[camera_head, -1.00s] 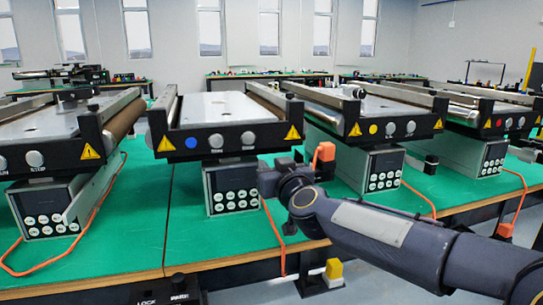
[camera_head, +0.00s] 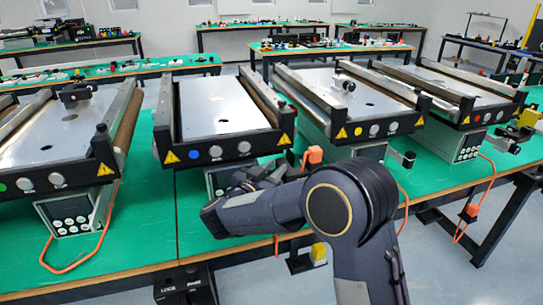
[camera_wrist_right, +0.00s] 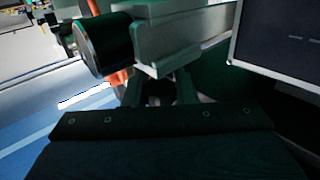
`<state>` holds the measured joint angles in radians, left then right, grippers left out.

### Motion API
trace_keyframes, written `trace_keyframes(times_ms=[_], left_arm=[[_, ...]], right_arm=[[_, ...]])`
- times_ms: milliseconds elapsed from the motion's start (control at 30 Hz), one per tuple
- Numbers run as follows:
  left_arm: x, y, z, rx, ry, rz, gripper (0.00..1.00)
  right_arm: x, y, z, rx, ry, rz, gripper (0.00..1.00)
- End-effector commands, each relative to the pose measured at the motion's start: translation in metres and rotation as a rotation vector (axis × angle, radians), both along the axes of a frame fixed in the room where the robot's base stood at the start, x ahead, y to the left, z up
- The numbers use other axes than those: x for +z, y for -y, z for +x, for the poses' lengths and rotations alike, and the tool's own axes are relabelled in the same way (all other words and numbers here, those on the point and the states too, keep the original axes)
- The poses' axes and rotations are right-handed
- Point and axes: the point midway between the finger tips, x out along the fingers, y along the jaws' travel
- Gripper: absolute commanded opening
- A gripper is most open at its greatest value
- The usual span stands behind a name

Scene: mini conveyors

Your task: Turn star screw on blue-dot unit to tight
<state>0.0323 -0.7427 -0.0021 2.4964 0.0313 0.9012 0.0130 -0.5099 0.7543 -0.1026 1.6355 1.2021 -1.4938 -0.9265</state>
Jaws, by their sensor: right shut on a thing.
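The blue-dot unit (camera_head: 222,103) is a small conveyor with a bare metal plate, left of centre in the head view. Its blue dot (camera_head: 171,157) is on the black front bar. My right gripper (camera_head: 258,173) is at the right of this unit's control box, below the front bar, partly hidden by my own wrist. In the right wrist view the fingers (camera_wrist_right: 160,92) are closed around a small dark thing, which seems to be the star screw; its shape is lost in shadow. My left gripper is not in view.
Close to the fingers in the wrist view are a dark round cylinder (camera_wrist_right: 100,45) and a grey panel (camera_wrist_right: 285,38). An orange block (camera_head: 314,155) stands right of the gripper. A yellow-dot unit (camera_head: 374,130) is to the right, a green-dot unit (camera_head: 50,140) to the left.

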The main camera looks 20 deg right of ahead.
Motion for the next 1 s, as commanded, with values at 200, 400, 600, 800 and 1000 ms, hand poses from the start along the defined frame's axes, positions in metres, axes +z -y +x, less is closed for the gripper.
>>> trace_keyframes(times_ms=[200,400,600,800,1000], left_arm=[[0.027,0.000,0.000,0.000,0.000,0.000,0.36],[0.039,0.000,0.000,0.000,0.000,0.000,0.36],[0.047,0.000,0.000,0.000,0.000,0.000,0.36],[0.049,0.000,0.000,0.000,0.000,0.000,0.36],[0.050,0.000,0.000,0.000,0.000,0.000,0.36]], right_arm=[[0.004,0.001,-0.002,-0.188,0.000,-0.002,0.01],[0.002,0.003,-0.005,-0.325,0.000,0.000,0.01],[0.001,0.005,-0.007,-0.415,0.000,0.000,0.01],[0.000,0.005,-0.008,-0.459,0.001,0.001,0.01],[0.000,0.005,-0.008,-0.470,0.001,0.002,0.01]])
